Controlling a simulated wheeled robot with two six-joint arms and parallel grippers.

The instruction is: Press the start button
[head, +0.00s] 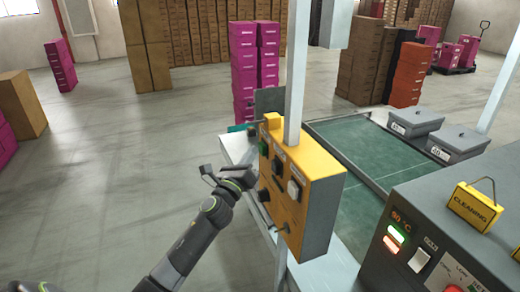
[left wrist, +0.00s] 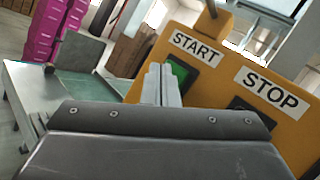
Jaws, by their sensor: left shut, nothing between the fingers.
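The orange control box (head: 318,200) is fixed to a light post at the line. In the left wrist view its panel (left wrist: 212,94) carries a START label (left wrist: 196,48) above a green start button (left wrist: 178,72) and a STOP label (left wrist: 271,88) to the right. The stop button is mostly hidden. My left gripper (head: 248,174) is shut and empty, close to the panel face. In the left wrist view its fingers (left wrist: 161,84) stand in front of the start button and cover its left part. I cannot tell whether they touch it. My right gripper is not in view.
A green work surface (head: 365,165) with two grey lidded boxes (head: 458,144) lies behind the control box. A dark machine (head: 410,225) with a yellow CLEANING sign (head: 475,206) stands at the right. Magenta box stacks (head: 244,65) stand behind.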

